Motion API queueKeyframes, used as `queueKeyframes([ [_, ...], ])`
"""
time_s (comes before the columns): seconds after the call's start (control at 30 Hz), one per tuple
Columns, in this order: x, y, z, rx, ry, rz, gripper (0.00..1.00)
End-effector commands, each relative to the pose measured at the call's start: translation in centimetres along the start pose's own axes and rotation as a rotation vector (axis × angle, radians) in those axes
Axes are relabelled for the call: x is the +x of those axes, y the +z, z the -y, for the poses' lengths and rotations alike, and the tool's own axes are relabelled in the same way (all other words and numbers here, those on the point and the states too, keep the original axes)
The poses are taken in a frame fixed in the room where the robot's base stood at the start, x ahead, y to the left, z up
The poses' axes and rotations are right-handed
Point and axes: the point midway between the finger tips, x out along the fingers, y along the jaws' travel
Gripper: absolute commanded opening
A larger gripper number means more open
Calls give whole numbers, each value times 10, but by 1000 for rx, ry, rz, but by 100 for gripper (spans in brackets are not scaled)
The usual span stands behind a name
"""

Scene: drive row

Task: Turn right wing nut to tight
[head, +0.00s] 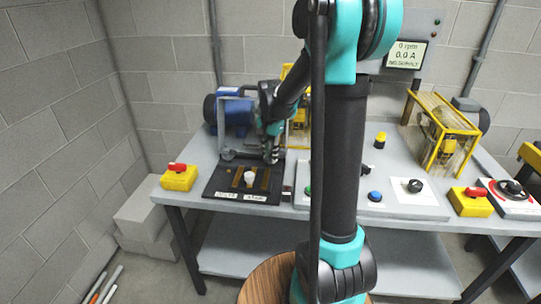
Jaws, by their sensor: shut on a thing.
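My gripper (271,157) points down at the right end of a grey frame at the back of a black plate (215,185) on the bench. Its fingers are shut at the spot of the right wing nut, which they hide, so its turn angle cannot be told. A small grey fitting (228,155), seemingly the left wing nut, shows at the frame's left foot. The plate has small labels on its front edge, too small to read surely.
A white cup-shaped piece (249,178) stands between brass strips on the plate, close in front of my gripper. A blue motor (232,112) is behind. A yellow box with a red switch (178,177) is left; a button panel (374,197) is right.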

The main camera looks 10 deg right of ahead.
Motion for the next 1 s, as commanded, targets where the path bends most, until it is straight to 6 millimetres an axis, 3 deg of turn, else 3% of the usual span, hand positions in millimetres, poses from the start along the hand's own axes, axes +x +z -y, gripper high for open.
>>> queueKeyframes([
  [0.7, 0, 0, 0, 75, -1, -1, 0],
  [0.73, 0, 0, 0, 75, -1, -1, 23],
  [0.9, 0, 0, 0, 74, -1, -1, 41],
  [1.0, 0, 0, 0, 74, 0, 0, 41],
])
